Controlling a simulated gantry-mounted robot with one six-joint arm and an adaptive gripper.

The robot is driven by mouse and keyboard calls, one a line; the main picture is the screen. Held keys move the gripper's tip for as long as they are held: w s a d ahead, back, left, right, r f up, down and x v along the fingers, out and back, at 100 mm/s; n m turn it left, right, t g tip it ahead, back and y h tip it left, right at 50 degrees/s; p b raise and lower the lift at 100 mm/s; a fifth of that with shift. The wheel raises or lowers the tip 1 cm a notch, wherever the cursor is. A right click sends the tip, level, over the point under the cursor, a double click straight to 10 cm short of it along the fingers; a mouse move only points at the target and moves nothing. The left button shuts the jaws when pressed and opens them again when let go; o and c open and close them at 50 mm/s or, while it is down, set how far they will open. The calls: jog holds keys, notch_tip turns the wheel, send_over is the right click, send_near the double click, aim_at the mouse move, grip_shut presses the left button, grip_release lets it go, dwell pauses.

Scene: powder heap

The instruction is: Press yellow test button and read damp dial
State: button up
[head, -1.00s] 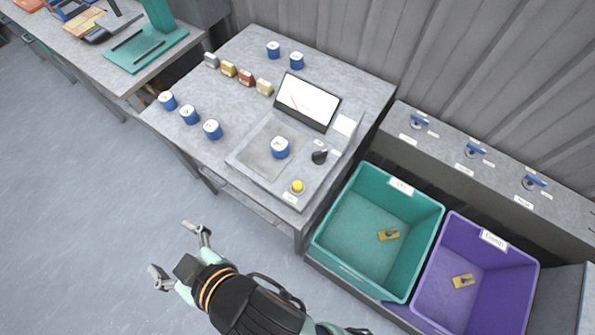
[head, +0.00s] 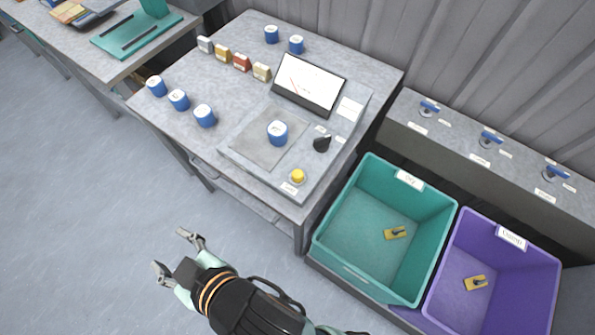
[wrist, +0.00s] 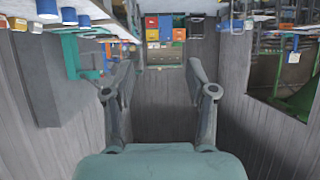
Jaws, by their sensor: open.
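The yellow test button (head: 297,176) sits at the front corner of a grey instrument plate (head: 245,165) on the table. The damp dial (head: 309,83) is a tilted white panel with a dark frame and a thin reddish needle toward its left; its marks are too small to read. A blue tin (head: 277,133) with a white top stands on the plate, and a black knob (head: 322,143) is right of it. My gripper (head: 170,254) is open and empty, over the floor in front of the table, left of and apart from the button. The wrist view shows its spread fingers (wrist: 160,88).
Several blue tins, such as one at the table's left edge (head: 156,86), and a row of small blocks (head: 241,63) stand on the table. A green bin (head: 333,262) and a purple bin (head: 437,287) are to the right, below a ledge with blue-handled valves (head: 490,139).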

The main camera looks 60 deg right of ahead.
grip_shut()
jog(key=shift+r, duration=0.1)
dwell(1.2)
